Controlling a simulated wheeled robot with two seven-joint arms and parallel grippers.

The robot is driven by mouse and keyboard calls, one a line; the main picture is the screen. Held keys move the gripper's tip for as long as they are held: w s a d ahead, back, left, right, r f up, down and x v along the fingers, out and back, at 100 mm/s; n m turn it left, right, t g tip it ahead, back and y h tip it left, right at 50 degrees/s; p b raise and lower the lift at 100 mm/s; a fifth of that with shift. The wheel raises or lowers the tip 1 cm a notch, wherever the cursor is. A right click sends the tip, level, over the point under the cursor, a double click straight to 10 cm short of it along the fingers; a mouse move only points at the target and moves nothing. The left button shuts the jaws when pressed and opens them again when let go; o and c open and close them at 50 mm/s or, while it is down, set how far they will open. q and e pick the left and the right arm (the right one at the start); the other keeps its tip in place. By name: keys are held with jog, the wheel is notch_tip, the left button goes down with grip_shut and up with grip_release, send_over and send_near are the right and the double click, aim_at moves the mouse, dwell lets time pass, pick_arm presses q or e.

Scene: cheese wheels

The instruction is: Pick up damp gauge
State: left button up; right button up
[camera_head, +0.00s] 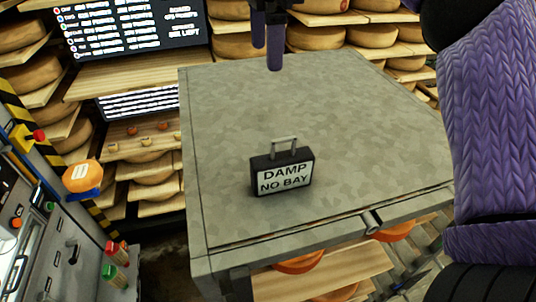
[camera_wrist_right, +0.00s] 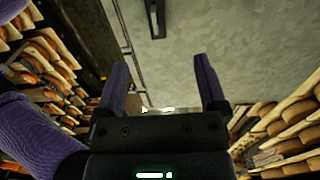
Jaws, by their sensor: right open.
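The damp gauge (camera_head: 282,172) is a small black box with a metal handle and a white label reading "DAMP NO BAY". It stands upright on the grey table (camera_head: 230,120), towards its front edge. In the right wrist view, a dark object that looks like the gauge (camera_wrist_right: 155,18) shows at the top edge, partly cut off. My right gripper (camera_head: 266,58) has purple fingers and is above the back part of the table, beyond the gauge and apart from it. In the wrist view the right gripper (camera_wrist_right: 160,65) is open and empty. My left gripper is not in view.
Wooden shelves with cheese wheels (camera_head: 375,36) stand behind the table. A dark display board (camera_head: 130,25) hangs at the back left. A control panel (camera_head: 30,240) with buttons stands at the left. The tabletop around the gauge is clear.

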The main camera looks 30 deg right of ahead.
jog(key=b, duration=0.5)
send_over(274, 158)
notch_tip(274, 158, down, 5)
jog(key=f+b, duration=0.4)
jog(key=f, duration=0.1)
jog(key=shift+w+a+f, duration=0.2)
jog(key=shift+w+f, duration=0.05)
jog(key=f+b, duration=0.2)
jog(key=f, duration=0.4)
jog(key=shift+d+b, duration=0.2)
jog(key=shift+b, duration=0.2)
notch_tip(274, 158, down, 2)
jog(key=shift+s+d+f+p, duration=0.1)
jog(key=shift+d+p, duration=0.05)
jog(key=shift+p, duration=0.3)
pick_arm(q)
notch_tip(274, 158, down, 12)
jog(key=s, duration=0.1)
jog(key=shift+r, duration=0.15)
pick_arm(e)
jog(key=shift+f, duration=0.35)
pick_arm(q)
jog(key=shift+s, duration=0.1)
pick_arm(e)
grip_shut()
